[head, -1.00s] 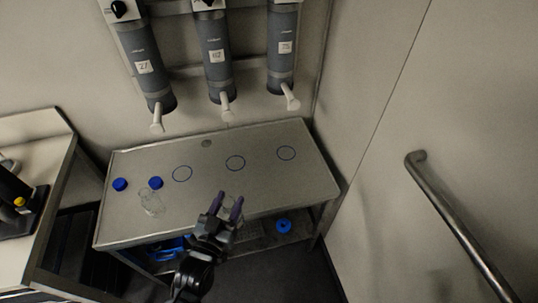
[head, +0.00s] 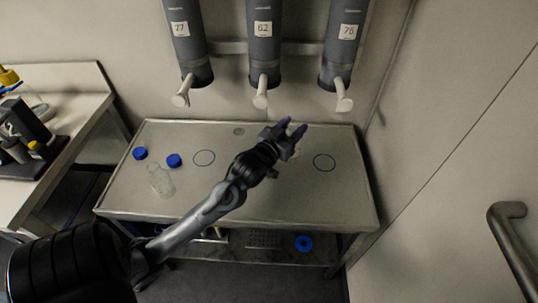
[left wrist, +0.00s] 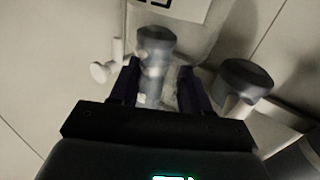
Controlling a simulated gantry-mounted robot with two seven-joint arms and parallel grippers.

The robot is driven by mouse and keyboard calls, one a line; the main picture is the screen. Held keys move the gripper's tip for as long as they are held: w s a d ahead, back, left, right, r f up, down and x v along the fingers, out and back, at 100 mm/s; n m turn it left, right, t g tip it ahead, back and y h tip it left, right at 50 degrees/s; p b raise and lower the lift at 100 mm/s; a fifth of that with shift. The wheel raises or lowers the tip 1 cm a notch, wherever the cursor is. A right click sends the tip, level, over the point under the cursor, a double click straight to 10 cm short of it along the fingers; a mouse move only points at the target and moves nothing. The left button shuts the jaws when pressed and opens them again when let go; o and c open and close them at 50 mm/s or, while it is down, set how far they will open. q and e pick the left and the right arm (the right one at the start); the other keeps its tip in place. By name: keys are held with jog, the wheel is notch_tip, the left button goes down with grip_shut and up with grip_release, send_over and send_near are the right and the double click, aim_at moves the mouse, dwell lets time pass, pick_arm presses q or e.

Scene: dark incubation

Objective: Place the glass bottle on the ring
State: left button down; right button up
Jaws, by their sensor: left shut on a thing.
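My left gripper (head: 292,128) is shut on a clear glass bottle (left wrist: 168,92), which shows faintly between the fingers in the left wrist view. In the head view the gripper is over the back middle of the metal table and mostly hides the bottle; I cannot tell its height. The middle ring is hidden behind my gripper and arm. My right gripper is not in view.
Two blue caps (head: 140,153) (head: 174,160) lie at left. A blue item (head: 304,243) is on the lower shelf. A metal handle (head: 510,240) is at right.

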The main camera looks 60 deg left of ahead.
pick_arm(q)
jog(key=s+a+f, duration=0.3)
jog(key=a+f, duration=0.7)
jog(key=a, duration=0.1)
jog(key=shift+s+f+p, duration=0.2)
jog(key=shift+f+p, duration=0.05)
jog(key=shift+p, duration=0.1)
jog(key=shift+f, duration=0.15)
jog(key=c, duration=0.5)
grip_release()
jog(key=shift+v, duration=6.05)
